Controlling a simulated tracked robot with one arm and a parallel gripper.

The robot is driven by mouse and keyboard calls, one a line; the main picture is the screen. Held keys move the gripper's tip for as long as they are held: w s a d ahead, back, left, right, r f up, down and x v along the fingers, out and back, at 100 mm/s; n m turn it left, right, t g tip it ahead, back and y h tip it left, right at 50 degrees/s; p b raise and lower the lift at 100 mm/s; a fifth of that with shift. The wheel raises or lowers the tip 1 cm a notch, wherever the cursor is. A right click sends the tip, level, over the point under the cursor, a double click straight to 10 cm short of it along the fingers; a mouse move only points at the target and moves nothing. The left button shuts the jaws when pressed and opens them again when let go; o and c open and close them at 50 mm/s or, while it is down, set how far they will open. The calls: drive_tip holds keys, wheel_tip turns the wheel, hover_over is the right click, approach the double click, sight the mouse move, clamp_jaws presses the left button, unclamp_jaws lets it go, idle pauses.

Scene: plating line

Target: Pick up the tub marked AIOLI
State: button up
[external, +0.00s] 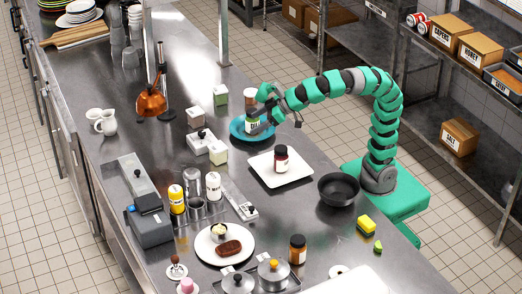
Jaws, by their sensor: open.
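I cannot read AIOLI on any container, so I cannot tell which is that tub. Small pale block-shaped containers stand mid-counter: a green-sided one (221,96), a beige one (196,118) and a pale green one (218,153). A small cream-filled cup (219,231) sits on the steak plate (204,250). My gripper (264,113) is open above the teal plate (238,130), close beside a labelled jar with a brown top (251,97). The gripper partly hides this jar; I cannot tell whether they touch.
A dark red jar (281,159) stands on a white square plate (262,174). A black pan (338,189) and a sponge (366,224) lie near my base. The counter's right edge is near my arm.

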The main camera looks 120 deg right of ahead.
drive_tip(key=w+d+f+m+g+h+p, duration=0.3)
drive_tip(key=w+f+m+g+h+p, duration=0.15)
drive_tip(key=f, duration=0.25)
drive_tip(key=m+g+h+p, duration=0.3)
drive_tip(key=m, duration=0.3)
approach(216, 147)
drive_tip(key=shift+h, duration=0.25)
drive_tip(key=x, duration=0.4)
drive_tip(key=s+b+x, duration=0.1)
drive_tip(key=x, duration=0.1)
drive_tip(key=shift+d+f, duration=0.15)
drive_tip(key=shift+f, duration=0.2)
drive_tip(key=shift+b+x, duration=0.5)
drive_tip(key=shift+x, duration=2.35)
drive_tip(key=shift+w+f, duration=0.1)
drive_tip(key=shift+f, duration=0.1)
drive_tip(key=c, duration=1.2)
